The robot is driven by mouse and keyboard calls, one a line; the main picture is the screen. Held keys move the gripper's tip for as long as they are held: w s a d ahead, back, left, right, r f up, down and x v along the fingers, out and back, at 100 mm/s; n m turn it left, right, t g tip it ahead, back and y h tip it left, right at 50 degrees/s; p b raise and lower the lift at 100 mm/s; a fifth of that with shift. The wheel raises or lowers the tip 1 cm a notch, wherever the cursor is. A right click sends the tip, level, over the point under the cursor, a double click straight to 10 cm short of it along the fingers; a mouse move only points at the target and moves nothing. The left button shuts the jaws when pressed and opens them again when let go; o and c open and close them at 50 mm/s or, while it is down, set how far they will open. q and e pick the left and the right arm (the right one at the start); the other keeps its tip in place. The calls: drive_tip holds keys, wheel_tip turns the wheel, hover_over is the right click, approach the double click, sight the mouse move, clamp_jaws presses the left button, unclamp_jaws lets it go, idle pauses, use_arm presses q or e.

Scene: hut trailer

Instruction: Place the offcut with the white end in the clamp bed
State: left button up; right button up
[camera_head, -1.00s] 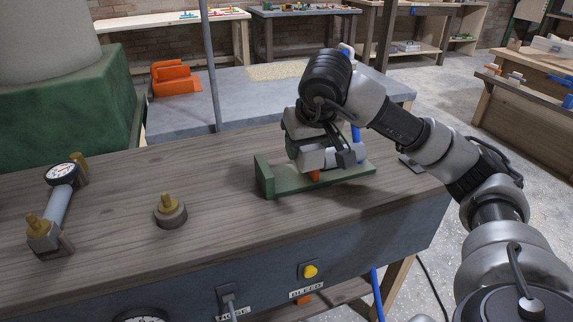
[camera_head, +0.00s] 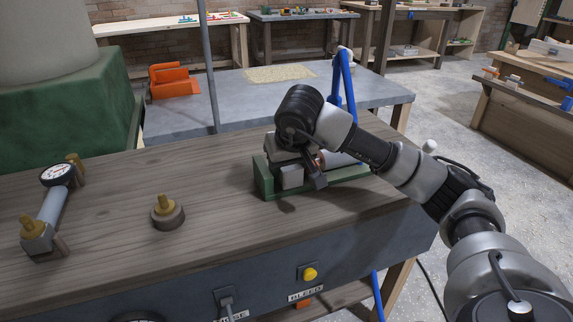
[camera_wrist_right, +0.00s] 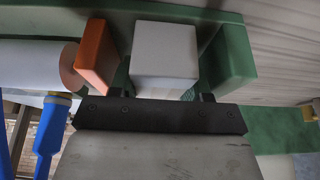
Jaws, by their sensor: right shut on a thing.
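The green clamp bed (camera_head: 263,178) stands on the wooden bench, with an upright end wall at its left. My right gripper (camera_head: 303,178) is over the bed and shut on the pale offcut (camera_head: 291,177). In the right wrist view the offcut's white end (camera_wrist_right: 165,52) lies between the green end wall (camera_wrist_right: 232,55) and an orange jaw plate (camera_wrist_right: 97,55), with small gaps at its sides. A white cylinder (camera_wrist_right: 30,65) with a copper-coloured end stands behind the orange plate. I cannot tell whether the offcut touches the bed floor. My left gripper is not in view.
A brass-topped fitting (camera_head: 167,211) and a gauge assembly (camera_head: 52,205) stand to the left on the bench. Bare bench top lies between the bed and the fitting.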

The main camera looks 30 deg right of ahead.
drive_tip(key=o, duration=0.7)
drive_tip(key=shift+c, duration=0.2)
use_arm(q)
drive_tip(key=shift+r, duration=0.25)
use_arm(e)
drive_tip(key=shift+r, duration=0.15)
use_arm(q)
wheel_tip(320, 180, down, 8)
drive_tip(key=p, duration=0.2)
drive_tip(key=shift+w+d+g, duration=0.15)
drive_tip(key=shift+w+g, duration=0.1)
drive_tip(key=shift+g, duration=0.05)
use_arm(e)
drive_tip(key=v, duration=1.1)
drive_tip(key=shift+s+r, duration=0.25)
drive_tip(key=shift+r, duration=0.1)
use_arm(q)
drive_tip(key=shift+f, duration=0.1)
